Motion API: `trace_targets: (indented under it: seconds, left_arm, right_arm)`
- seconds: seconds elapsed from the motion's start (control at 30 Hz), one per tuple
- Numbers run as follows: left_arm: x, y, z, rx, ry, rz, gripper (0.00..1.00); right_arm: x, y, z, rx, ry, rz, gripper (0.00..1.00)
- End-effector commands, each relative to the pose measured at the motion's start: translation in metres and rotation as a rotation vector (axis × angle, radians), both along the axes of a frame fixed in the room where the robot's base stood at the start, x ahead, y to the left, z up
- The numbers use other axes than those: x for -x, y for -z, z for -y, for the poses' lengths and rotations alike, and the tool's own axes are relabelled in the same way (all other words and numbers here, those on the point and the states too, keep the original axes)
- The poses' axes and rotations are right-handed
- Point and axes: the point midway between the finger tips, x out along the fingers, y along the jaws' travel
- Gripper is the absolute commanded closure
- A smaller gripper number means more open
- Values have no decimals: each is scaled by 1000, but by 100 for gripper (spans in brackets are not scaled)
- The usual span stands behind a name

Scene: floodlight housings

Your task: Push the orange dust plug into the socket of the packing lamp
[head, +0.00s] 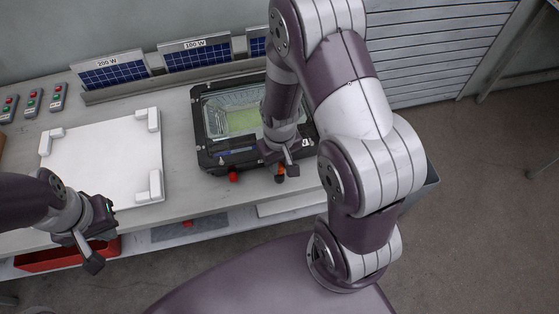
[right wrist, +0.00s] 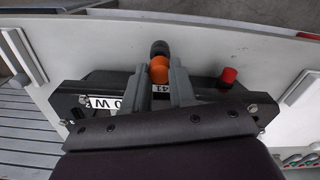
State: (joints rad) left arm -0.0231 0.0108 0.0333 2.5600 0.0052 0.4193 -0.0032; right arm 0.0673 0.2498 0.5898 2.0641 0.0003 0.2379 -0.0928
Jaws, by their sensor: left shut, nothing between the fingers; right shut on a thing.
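The packing lamp (head: 206,158), a black-framed floodlight with a glass front, lies on the bench in the head view. Its labelled edge (right wrist: 100,102) shows in the right wrist view, partly covered by my gripper. My right gripper (head: 280,167) is at the lamp's near edge, shut on the orange dust plug (right wrist: 159,70). A dark rounded cylinder (right wrist: 159,48) adjoins the plug's outer end; I cannot tell whether they touch or whether this is the socket. A red cap (head: 233,176) sticks out of the lamp's near edge, left of the plug. My left gripper (head: 92,250) is shut and empty.
A white board with corner blocks (head: 105,165) lies left of the lamp. Small solar panels (head: 113,71) stand along the back. Several button boxes (head: 33,101) are at the far left. A red bin (head: 50,260) is below the bench's front edge.

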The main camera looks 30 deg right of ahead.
Motion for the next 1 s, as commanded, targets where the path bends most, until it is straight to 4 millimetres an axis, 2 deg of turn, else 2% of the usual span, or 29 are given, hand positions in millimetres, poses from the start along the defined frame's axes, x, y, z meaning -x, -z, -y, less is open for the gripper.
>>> trace_targets:
  seconds: [0.87,0.9,0.97,1.0]
  left_arm:
    - [0,16,0,0,0,0,100]
    - [0,16,0,0,0,0,100]
    - [0,15,0,0,0,0,100]
    - [0,15,0,0,0,0,100]
  right_arm:
    - [0,23,0,0,0,1,100]
    - [0,22,0,0,0,2,68]
    - [0,22,0,0,0,1,49]
    - [0,22,0,0,0,1,45]
